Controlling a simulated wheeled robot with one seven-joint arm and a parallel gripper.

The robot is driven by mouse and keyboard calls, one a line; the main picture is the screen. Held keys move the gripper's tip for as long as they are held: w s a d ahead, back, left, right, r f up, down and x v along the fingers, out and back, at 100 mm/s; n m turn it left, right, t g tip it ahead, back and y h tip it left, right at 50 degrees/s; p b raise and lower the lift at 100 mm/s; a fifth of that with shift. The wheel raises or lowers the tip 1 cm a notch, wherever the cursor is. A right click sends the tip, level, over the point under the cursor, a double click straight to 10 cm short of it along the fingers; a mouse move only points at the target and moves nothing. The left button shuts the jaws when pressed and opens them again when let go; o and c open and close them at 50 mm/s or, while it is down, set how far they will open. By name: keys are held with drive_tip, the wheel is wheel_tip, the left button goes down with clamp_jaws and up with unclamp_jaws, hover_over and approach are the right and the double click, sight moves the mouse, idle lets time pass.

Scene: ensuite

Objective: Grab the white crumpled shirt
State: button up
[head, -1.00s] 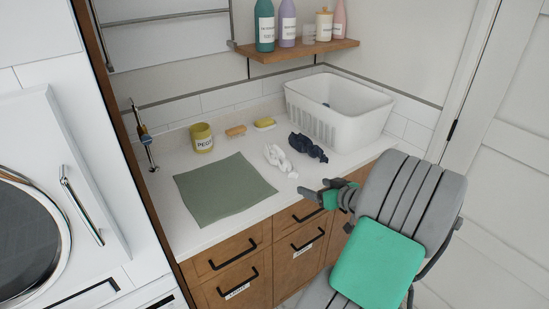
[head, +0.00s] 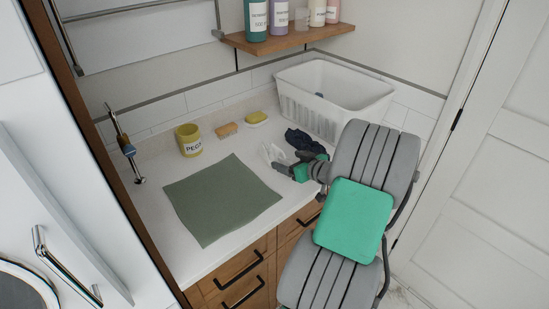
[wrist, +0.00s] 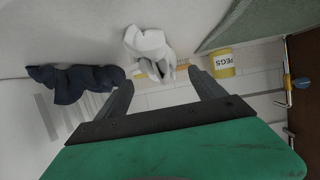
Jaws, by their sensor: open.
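The white crumpled shirt (wrist: 148,50) lies on the white counter. In the wrist view it is just beyond and between my open fingers, apart from them. In the head view the shirt (head: 268,152) is partly hidden behind my gripper (head: 282,166). My gripper (wrist: 160,90) is open and empty. A dark navy crumpled cloth (head: 305,142) lies right beside the shirt, behind my gripper; it also shows at the left of the wrist view (wrist: 75,82).
A white basket (head: 335,95) stands at the back right. A green mat (head: 222,198) lies at the left of the counter. A yellow PEGS cup (head: 189,141), a brush (head: 227,129) and a yellow soap (head: 256,118) stand behind. A shelf (head: 290,39) with bottles hangs above.

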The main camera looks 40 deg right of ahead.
drive_tip(key=x, duration=0.3)
drive_tip(key=shift+w+f+p, duration=0.2)
drive_tip(key=shift+w+p, duration=0.05)
drive_tip(key=shift+p, duration=0.1)
drive_tip(key=c, duration=1.6)
drive_tip(key=shift+o, duration=0.2)
drive_tip(key=shift+r, duration=0.15)
